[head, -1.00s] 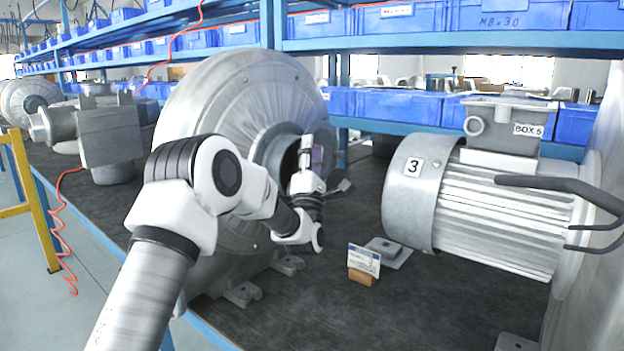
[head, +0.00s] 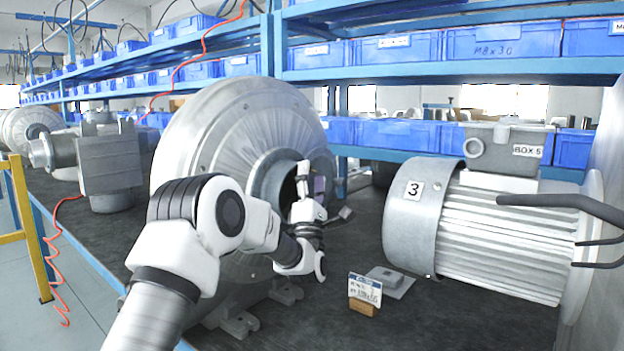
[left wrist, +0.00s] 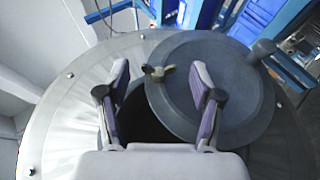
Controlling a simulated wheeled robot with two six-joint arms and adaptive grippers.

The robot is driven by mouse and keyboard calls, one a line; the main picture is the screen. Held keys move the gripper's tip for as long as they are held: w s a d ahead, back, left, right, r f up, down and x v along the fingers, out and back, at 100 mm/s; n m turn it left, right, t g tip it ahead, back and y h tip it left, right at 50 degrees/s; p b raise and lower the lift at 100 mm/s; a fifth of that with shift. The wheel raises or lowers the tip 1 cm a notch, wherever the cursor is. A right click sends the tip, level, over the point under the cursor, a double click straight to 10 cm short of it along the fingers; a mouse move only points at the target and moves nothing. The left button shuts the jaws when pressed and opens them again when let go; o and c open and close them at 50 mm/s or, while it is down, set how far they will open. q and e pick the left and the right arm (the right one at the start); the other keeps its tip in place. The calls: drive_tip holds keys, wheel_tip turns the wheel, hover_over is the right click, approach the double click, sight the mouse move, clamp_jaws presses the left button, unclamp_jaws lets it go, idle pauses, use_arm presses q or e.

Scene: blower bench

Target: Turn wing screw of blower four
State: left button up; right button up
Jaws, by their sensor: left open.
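A large round silver blower housing (head: 215,135) stands left of centre in the head view, with a dark round opening on its right side. No number shows on it. My left gripper (head: 311,185) is open at the opening. In the left wrist view its fingers (left wrist: 159,72) stand apart on either side of the wing screw; contact cannot be told. My right gripper is not in view.
A motor marked 3 (head: 480,225) with a black bent bar (head: 565,202) stands at the right. A small label card on a wooden block (head: 363,292) is on the dark bench (head: 410,325). Blue bins (head: 400,134) fill the shelves behind. Another machine (head: 108,155) stands at the left.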

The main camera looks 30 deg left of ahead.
use_arm(q)
drive_tip(key=v, duration=1.2)
